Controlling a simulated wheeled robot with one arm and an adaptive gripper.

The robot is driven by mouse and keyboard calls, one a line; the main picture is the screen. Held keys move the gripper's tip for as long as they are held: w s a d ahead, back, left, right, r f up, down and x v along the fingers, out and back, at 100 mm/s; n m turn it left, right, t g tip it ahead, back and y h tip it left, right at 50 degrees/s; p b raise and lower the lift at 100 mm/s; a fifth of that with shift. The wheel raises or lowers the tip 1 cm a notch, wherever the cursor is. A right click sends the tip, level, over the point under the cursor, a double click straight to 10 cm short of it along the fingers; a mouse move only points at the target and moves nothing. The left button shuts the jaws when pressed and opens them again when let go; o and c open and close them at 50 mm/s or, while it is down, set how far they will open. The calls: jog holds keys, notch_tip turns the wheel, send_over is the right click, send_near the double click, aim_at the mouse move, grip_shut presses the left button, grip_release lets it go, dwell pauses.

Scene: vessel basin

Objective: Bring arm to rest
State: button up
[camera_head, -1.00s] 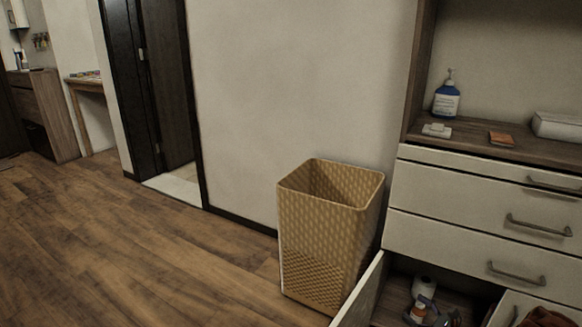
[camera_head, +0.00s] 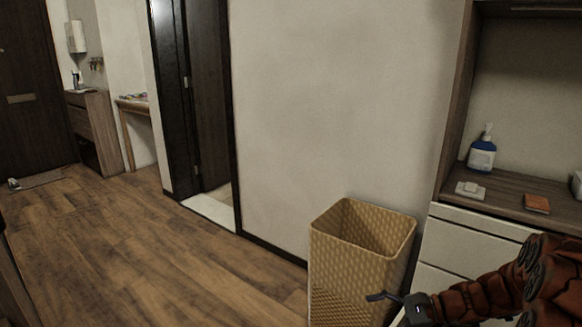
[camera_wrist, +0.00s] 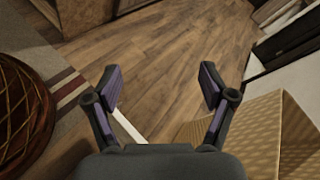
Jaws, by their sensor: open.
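My arm (camera_head: 500,290) reaches in from the lower right of the head view. My gripper (camera_head: 385,297) is at its end, in front of the woven basket (camera_head: 335,265). In the wrist view my gripper (camera_wrist: 162,88) has its two fingers spread wide with nothing between them. The wooden floor shows beyond the fingers. The basket (camera_wrist: 255,125) is at the lower right of the wrist view, beside the right finger. I cannot tell from these views whether the gripper touches the basket.
A cabinet with drawers (camera_head: 470,240) stands right of the basket, with a blue bottle (camera_head: 482,155) on top. A doorway (camera_head: 205,110) is at the upper middle-left. A round brown object (camera_wrist: 22,115) lies left in the wrist view. The floor (camera_head: 130,240) at left is clear.

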jog(key=s+a+r+n+g+h+p, duration=0.3)
jog(key=s+a+r+n+p, duration=0.1)
jog(key=s+r, duration=0.4)
jog(key=s+a+r+n+g+h+p, duration=0.25)
jog(key=s+a+r+p, duration=0.25)
jog(key=s+r, duration=0.35)
jog(key=s+d+r+n+h+p, duration=0.3)
jog(key=s+r+n+h+p, duration=0.1)
jog(key=s, duration=0.4)
jog(key=s+d+r+n+t+h+p, duration=0.1)
jog(key=s+d+r+n+h+p, duration=0.2)
jog(key=s+r+p, duration=0.3)
notch_tip(320, 180, up, 3)
jog(key=s+h, duration=0.1)
jog(key=s, duration=0.1)
jog(key=shift+s+d+f+n, duration=0.15)
jog(key=shift+s+d+n, duration=0.1)
jog(key=shift+s+n, duration=0.1)
